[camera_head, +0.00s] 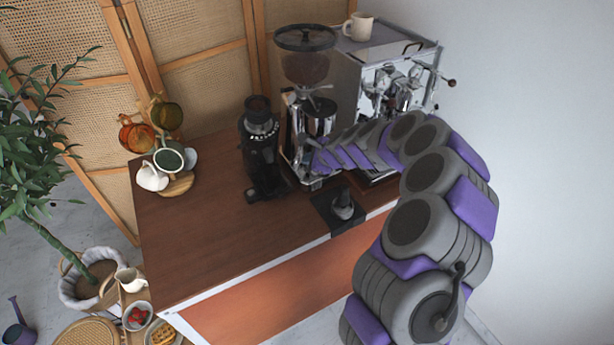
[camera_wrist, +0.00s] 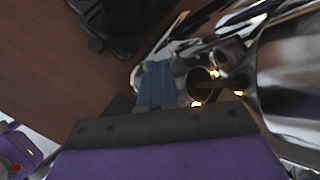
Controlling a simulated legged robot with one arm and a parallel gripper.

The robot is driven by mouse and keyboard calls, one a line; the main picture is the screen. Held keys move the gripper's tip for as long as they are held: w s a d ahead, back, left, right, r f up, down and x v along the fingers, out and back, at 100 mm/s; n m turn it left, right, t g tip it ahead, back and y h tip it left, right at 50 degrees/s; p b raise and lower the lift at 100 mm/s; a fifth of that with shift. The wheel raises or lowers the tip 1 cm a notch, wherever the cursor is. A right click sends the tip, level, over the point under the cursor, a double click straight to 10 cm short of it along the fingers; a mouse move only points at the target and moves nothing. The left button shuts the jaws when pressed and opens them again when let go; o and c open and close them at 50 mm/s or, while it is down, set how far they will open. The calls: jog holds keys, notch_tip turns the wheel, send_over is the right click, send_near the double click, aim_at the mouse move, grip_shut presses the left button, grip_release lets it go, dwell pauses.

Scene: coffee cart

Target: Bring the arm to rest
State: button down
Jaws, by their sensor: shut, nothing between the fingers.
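My arm, grey and purple, reaches in from the lower right of the head view toward the machines on the counter. My gripper (camera_head: 318,160) is at the front of the silver coffee grinder (camera_head: 306,62), near its dosing part; I cannot tell whether it touches it. In the wrist view the blue fingers of my gripper (camera_wrist: 156,86) lie side by side, shut and empty. Shiny metal parts (camera_wrist: 205,75) are close to the fingertips there.
The espresso machine (camera_head: 385,62) stands right of the grinder, a cup (camera_head: 358,26) on top. A black grinder (camera_head: 261,150) stands left. A tamper (camera_head: 342,203) sits on a black mat at the front edge. Cups (camera_head: 152,176) stand at left. The counter (camera_head: 215,235) is clear at front left.

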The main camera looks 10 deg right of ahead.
jog(key=shift+f, duration=0.1)
jog(key=s+a+r+n+g+y, duration=0.1)
jog(key=s+a+r+n+g, duration=0.1)
jog(key=s+a+r+n, duration=0.3)
jog(key=s+a+r+n+g, duration=0.1)
jog(key=s+a+r+n, duration=0.2)
jog(key=s, duration=0.5)
jog(key=s+a+r+n+g+y, duration=0.1)
jog(key=s+a+r+n+g, duration=0.1)
jog(key=s+a+r+n, duration=0.3)
jog(key=s+d+n+g+h, duration=0.1)
jog(key=s+d, duration=0.3)
jog(key=s, duration=0.7)
jog(key=s+d+n+g+h, duration=0.2)
jog(key=s+d+n+h, duration=0.1)
jog(key=s, duration=0.8)
jog(key=s+d+n+g+h, duration=0.1)
jog(key=s+d+n, duration=0.3)
jog(key=s, duration=0.7)
jog(key=shift+s+d+g+h, duration=0.35)
jog(key=shift+d+g+h, duration=0.05)
jog(key=shift+d+h, duration=0.4)
jog(key=c, duration=1.8)
grip_release()
jog(key=shift+f, duration=0.1)
